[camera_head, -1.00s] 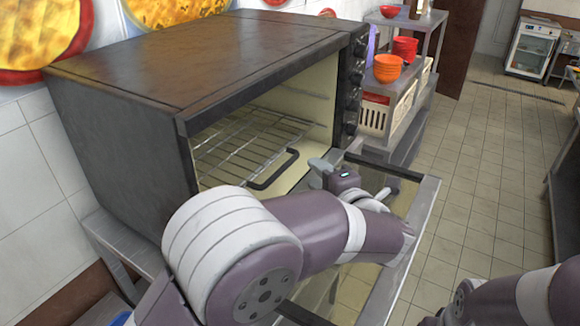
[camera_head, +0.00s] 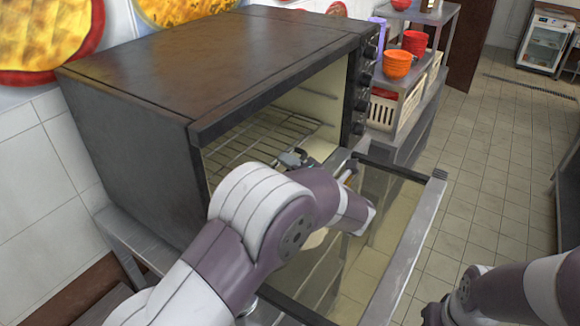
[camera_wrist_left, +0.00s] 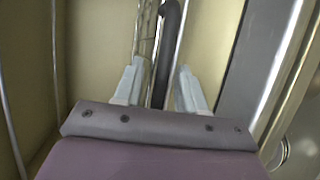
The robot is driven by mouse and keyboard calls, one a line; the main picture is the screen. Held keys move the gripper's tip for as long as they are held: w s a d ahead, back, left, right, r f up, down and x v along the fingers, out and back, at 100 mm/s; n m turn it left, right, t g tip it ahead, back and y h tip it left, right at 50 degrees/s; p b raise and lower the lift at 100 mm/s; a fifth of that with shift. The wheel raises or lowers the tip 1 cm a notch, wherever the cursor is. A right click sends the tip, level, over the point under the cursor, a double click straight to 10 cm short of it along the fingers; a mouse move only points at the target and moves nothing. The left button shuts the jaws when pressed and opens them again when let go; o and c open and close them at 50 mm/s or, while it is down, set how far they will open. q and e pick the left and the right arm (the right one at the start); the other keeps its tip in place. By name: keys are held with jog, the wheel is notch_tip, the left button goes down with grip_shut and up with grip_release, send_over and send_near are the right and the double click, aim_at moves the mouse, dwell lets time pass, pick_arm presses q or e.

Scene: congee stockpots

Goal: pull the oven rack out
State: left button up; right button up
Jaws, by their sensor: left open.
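The wire oven rack (camera_head: 258,136) lies inside the open oven (camera_head: 200,85). In the left wrist view, the rack's dark handle bar (camera_wrist_left: 167,45) runs between the two pale fingers of my left gripper (camera_wrist_left: 159,72). The fingers are apart, with a gap on each side of the bar. In the head view my left gripper (camera_head: 293,157) is at the oven mouth, at the rack's front edge, and my arm hides most of the handle. My right gripper (camera_head: 436,313) is low at the bottom right, far from the oven, and its fingers are unclear.
The oven door (camera_head: 412,245) hangs open below my left arm. A shelf cart with orange bowls (camera_head: 397,64) and a cream basket (camera_head: 381,112) stands right of the oven. The tiled floor (camera_head: 490,170) farther right is clear.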

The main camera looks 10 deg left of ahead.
pick_arm(q)
jog(key=shift+c, duration=0.3)
grip_shut()
jog(key=shift+s+d+f, duration=0.1)
jog(key=shift+d+f, duration=0.05)
jog(key=shift+d, duration=0.3)
jog(key=s+d+b, duration=0.1)
jog(key=d, duration=0.3)
jog(key=s+d+b, duration=0.2)
jog(key=d, duration=0.3)
jog(key=s+d+b, duration=0.1)
jog(key=s+d, duration=0.1)
jog(key=d, duration=0.3)
jog(key=shift+s+d, duration=0.2)
jog(key=shift+d, duration=0.05)
jog(key=shift+o, duration=0.3)
grip_release()
jog(key=shift+w, duration=0.2)
jog(key=shift+a, duration=0.1)
